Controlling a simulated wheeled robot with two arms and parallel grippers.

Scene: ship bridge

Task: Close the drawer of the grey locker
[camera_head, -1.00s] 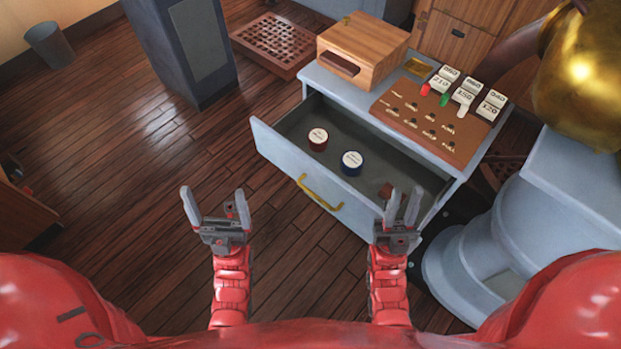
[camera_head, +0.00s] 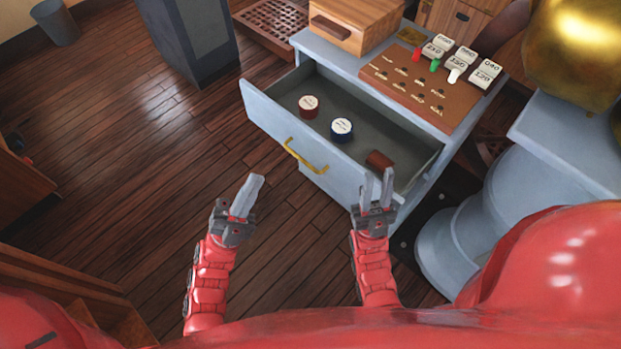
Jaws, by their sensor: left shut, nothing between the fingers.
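The grey locker (camera_head: 410,160) stands right of centre with its drawer (camera_head: 268,116) pulled well out toward me. A yellow handle (camera_head: 305,157) is on the drawer's front. Inside lie a red-and-white round tin (camera_head: 309,106), a blue-and-white one (camera_head: 341,129) and a brown one on its side (camera_head: 380,160). My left gripper (camera_head: 250,192) is shut and empty over the floor, below and left of the handle, apart from the drawer. My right gripper (camera_head: 377,186) is open, with its fingertips seen against the right end of the drawer front. I cannot tell whether it touches.
A wooden box (camera_head: 344,24) and a brown board (camera_head: 421,91) with pegs and number tags sit on the locker top. A pale blue pedestal (camera_head: 477,225) stands close on the right. Wooden floor (camera_head: 130,150) at left is clear.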

